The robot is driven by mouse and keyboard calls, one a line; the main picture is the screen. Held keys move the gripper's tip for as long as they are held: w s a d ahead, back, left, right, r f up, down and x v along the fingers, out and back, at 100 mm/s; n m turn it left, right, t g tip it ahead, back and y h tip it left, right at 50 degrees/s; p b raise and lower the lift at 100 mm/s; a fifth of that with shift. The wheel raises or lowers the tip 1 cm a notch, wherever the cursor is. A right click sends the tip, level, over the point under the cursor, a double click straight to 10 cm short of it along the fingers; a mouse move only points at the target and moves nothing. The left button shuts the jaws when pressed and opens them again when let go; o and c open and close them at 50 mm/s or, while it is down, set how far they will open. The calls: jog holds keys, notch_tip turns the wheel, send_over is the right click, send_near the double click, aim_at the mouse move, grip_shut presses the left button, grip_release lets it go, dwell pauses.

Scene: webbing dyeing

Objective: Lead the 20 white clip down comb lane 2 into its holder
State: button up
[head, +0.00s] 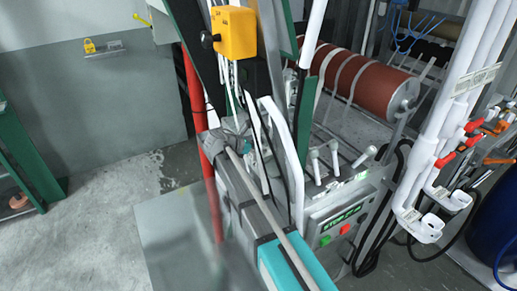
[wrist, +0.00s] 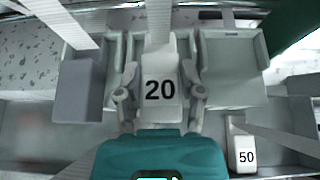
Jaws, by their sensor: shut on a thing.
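The white clip marked 20 (wrist: 160,104) is in the middle of the wrist view. A pale webbing strip (wrist: 158,20) runs up from its top edge. My gripper (wrist: 161,80) is shut on this clip, with a grey finger along each side. Grey block-like walls with a gap between them lie around the clip; I cannot tell which lane this is or whether the clip touches them. In the head view my gripper (head: 229,138) is at the machine's left side, and the clip is too small to make out there.
A white clip marked 50 (wrist: 243,152) with its own strip sits at lower right in the wrist view. The head view shows a red-brown roller (head: 362,80), a control panel (head: 342,222), a red post (head: 196,110) and white pipes (head: 445,120).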

jog(key=o, duration=1.2)
jog(key=shift+o, duration=0.2)
jog(key=shift+r, duration=0.15)
